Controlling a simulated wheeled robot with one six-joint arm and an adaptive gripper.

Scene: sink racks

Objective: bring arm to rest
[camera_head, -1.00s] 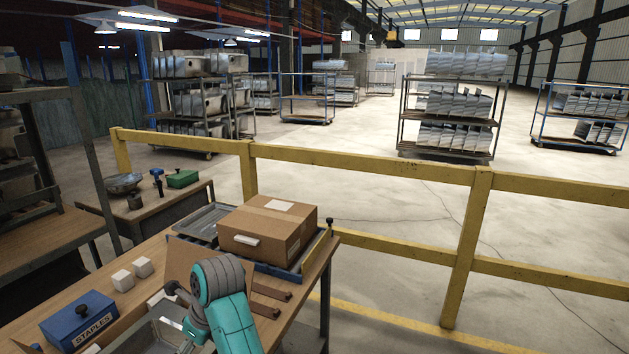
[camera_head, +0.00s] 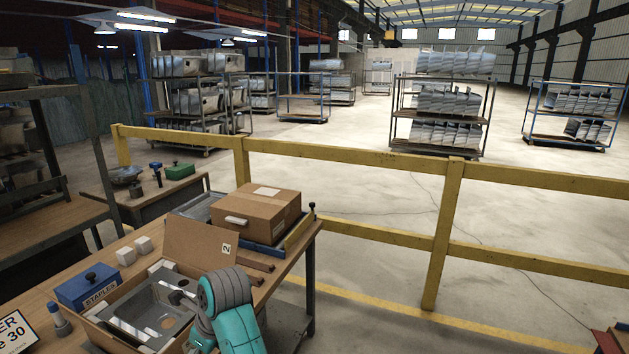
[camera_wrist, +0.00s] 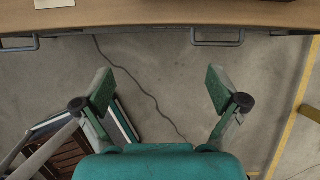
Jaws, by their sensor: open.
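My gripper (camera_wrist: 160,95) is open and empty in the wrist view, its two green fingers spread wide. It hangs over the bare concrete floor in front of a table edge (camera_wrist: 160,15). In the head view my teal and grey arm shows at the bottom centre, in front of the wooden workbench; the gripper itself cannot be made out there. An open cardboard box (camera_head: 115,330) on the bench holds a metal sink (camera_head: 160,310) with white packing pieces.
A closed carton (camera_head: 256,212) sits on a blue-edged tray at the bench's far end. A blue staples box (camera_head: 88,288) and small white blocks (camera_head: 135,249) lie on the left. A yellow railing (camera_head: 350,160) runs behind. Dark slatted items (camera_wrist: 75,150) stand on the floor at lower left.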

